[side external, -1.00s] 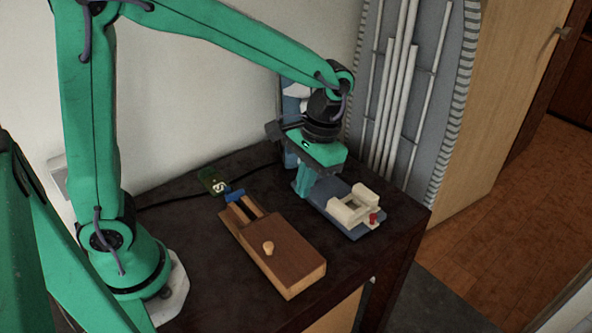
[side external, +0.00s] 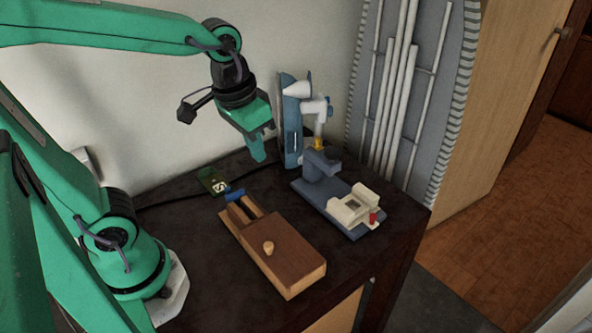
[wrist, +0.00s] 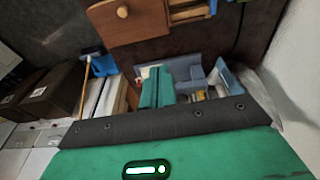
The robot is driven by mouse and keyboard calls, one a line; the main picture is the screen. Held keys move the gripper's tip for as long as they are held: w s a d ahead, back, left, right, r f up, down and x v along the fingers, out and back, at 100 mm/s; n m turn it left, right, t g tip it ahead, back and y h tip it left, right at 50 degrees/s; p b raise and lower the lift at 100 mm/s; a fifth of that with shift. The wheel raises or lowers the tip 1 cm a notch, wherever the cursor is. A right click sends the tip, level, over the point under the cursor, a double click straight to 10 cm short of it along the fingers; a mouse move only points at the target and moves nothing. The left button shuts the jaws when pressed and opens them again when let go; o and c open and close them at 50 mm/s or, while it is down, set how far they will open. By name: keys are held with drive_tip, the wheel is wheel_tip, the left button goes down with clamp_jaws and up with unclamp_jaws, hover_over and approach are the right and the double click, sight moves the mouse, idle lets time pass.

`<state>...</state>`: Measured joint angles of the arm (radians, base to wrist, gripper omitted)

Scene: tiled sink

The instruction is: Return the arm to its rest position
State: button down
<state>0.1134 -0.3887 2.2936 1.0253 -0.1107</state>
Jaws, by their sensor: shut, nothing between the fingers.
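My arm is green with black joints and reaches in from the upper left in the side external view. My gripper (side external: 258,155) hangs in the air above the back of the dark table (side external: 190,250), left of the blue-grey device, with its green fingers together and nothing between them. In the wrist view the closed green fingers (wrist: 157,86) point away over the table, partly covering the device.
A wooden box (side external: 280,255) with a round knob lies mid-table. A blue-grey device (side external: 325,200) with a cream block stands to its right. A small green circuit board (side external: 213,181) lies behind the box. A wall closes the back; an ironing board (side external: 425,90) leans at right.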

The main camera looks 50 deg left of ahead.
drive_tip(key=shift+s+a+r+t, duration=0.25)
drive_tip(key=shift+s+a+t, duration=0.3)
drive_tip(key=shift+s, duration=0.2)
drive_tip(key=shift+s+a+r+t, duration=0.2)
drive_tip(key=shift+s+a+t, duration=0.3)
drive_tip(key=shift+s, duration=0.25)
drive_tip(key=shift+s+a+r+t, duration=0.25)
drive_tip(key=shift+s+a+t, duration=0.3)
drive_tip(key=shift+s, duration=0.2)
